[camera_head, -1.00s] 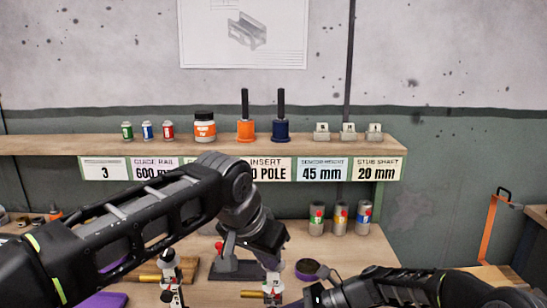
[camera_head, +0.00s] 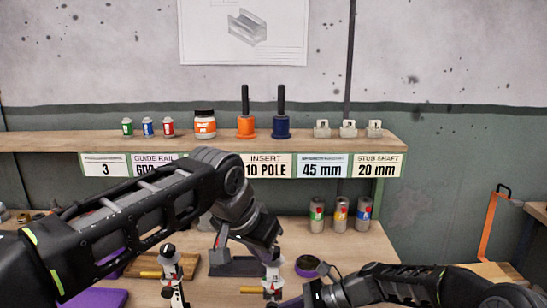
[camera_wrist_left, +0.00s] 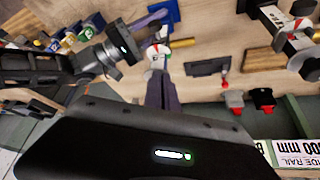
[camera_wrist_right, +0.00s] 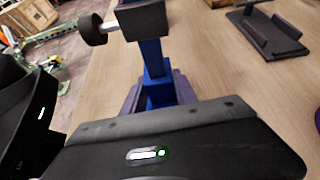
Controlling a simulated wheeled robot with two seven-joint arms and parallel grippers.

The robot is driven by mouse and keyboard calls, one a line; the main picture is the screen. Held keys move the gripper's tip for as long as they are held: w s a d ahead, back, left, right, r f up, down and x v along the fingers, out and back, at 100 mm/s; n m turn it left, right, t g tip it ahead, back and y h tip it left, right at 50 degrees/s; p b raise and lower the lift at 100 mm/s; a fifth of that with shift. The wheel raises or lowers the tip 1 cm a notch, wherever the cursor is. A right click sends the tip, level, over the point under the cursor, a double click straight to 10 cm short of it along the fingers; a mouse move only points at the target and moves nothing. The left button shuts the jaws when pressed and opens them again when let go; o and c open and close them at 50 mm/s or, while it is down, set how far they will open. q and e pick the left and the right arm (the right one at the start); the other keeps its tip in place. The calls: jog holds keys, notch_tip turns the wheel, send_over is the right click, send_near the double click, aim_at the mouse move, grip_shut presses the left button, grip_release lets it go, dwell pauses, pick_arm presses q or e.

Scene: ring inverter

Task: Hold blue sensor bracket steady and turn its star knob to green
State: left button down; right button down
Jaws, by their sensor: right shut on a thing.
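The blue sensor bracket (camera_wrist_right: 151,62) stands upright in the right wrist view, with a dark block (camera_wrist_right: 145,20) on top and a dark round knob-like part (camera_wrist_right: 92,28) at its left. My right gripper (camera_wrist_right: 158,95) is shut on its blue post. In the left wrist view its blue base (camera_wrist_left: 165,12) shows beyond a white-and-red head (camera_wrist_left: 155,56) with a brass cylinder (camera_wrist_left: 183,42). My left gripper (camera_wrist_left: 162,78) points at this head, its fingers close together; whether they touch or grip it is unclear. In the head view, my left wrist hides much of the bracket.
A similar white-and-red stand (camera_head: 170,265) is left of my left wrist on the bench. A dark holder (camera_head: 235,267) and a round purple-and-black container (camera_head: 308,266) lie behind. Several cans (camera_head: 340,215) stand at the back right. A shelf (camera_head: 300,142) spans the back.

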pick_arm(q)
jog(key=shift+a, duration=0.15)
jog(key=shift+s+a, duration=0.1)
jog(key=shift+s, duration=0.15)
jog(key=shift+r, duration=0.1)
jog(key=shift+r, duration=2.95)
jog(key=shift+s+d+r, duration=0.45)
jog(key=shift+s+d, duration=0.2)
jog(key=shift+d, duration=0.2)
